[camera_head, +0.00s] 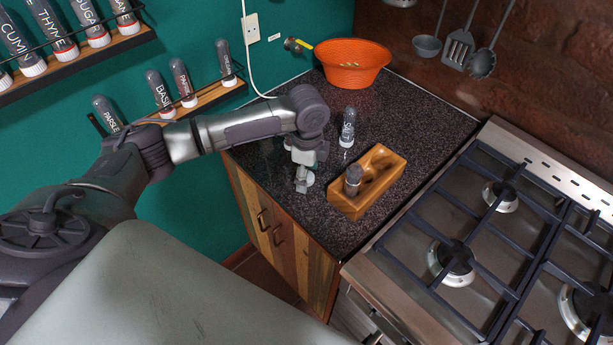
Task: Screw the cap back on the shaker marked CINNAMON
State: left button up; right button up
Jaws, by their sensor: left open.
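My left gripper (303,184) hangs low over the counter's front left part, fingers down and open. A small pale round thing (309,178) shows right beside its fingers; I cannot tell whether it is the cap or part of the gripper. A wooden block (344,205) with hollows lies to the right of the gripper. A dark shaker (353,176) stands in its near left hollow; no label is readable on it. Another shaker (347,127) stands upright on the counter behind the block, with lettering too small to read. My right gripper is out of view.
An orange basket (352,76) stands at the back of the dark counter (420,110). A gas stove (480,240) adjoins the counter on the right. Wall shelves (210,97) with labelled shakers are at the left. Utensils (459,48) hang on the brick wall.

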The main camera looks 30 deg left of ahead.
pick_arm(q)
jog(key=c, duration=0.8)
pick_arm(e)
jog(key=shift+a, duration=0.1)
pick_arm(q)
jog(key=shift+r, duration=0.1)
notch_tip(320, 180, up, 10)
jog(key=shift+f+b, duration=0.1)
jog(key=shift+b, duration=0.75)
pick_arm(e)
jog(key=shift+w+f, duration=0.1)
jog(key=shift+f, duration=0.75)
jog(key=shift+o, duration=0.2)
